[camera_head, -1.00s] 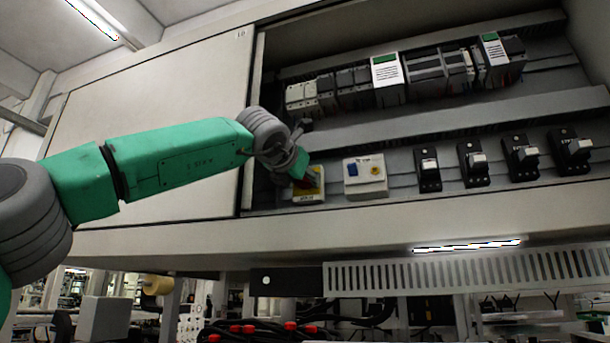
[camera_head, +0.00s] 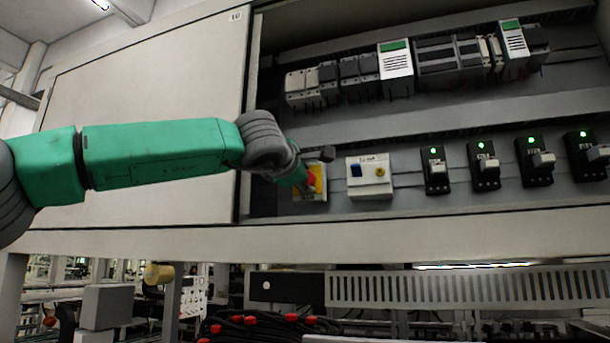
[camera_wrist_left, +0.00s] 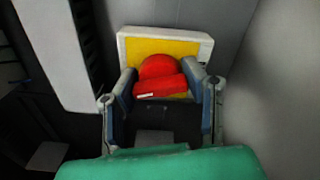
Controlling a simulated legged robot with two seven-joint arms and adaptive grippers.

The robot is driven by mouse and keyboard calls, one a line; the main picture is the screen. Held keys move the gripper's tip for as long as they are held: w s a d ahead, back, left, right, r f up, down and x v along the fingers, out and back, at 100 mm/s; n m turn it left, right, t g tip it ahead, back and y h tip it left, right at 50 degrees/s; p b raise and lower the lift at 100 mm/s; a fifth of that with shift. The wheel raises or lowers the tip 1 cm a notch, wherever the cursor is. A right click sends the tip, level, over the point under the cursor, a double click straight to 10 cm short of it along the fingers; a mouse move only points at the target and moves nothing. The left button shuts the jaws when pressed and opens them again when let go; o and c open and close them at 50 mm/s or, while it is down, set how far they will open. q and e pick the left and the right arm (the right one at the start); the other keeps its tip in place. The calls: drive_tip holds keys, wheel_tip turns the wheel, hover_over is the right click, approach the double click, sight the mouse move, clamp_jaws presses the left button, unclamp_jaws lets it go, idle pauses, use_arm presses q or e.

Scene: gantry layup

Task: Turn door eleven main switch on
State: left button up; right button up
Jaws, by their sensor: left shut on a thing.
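The main switch is a red rotary handle (camera_wrist_left: 160,82) on a yellow plate (camera_wrist_left: 190,47) with a pale housing, at the lower left inside the open cabinet. In the head view the yellow plate (camera_head: 320,190) shows partly behind my left gripper (camera_head: 308,182). In the left wrist view my left gripper (camera_wrist_left: 165,88) has a finger on each side of the red handle and is shut on it. The handle's bar lies nearly level across the wrist view, slightly tilted. My right gripper is not in view.
Right of the switch is a white box (camera_head: 370,186) with a blue and a yellow button. Further right, several black breakers (camera_head: 483,168) show green lights. A row of modules (camera_head: 440,62) sits above. The cabinet's closed panel (camera_head: 150,90) is at left, and its lower ledge (camera_head: 400,233) runs below.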

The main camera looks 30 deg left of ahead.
use_arm(q)
drive_tip(key=m, duration=0.3)
drive_tip(key=shift+w+d+f, duration=0.1)
drive_tip(key=shift+d+f, duration=0.05)
drive_tip(key=shift+f, duration=0.1)
drive_tip(key=shift+f+m, duration=0.2)
drive_tip(key=shift+m, duration=0.2)
drive_tip(key=o, duration=1.2)
drive_tip(key=shift+s+d+r, duration=0.25)
drive_tip(key=shift+s+r, duration=0.05)
drive_tip(key=shift+s, duration=0.1)
drive_tip(key=v, duration=1.1)
drive_tip(key=shift+s, duration=0.3)
drive_tip(key=shift+f, duration=0.1)
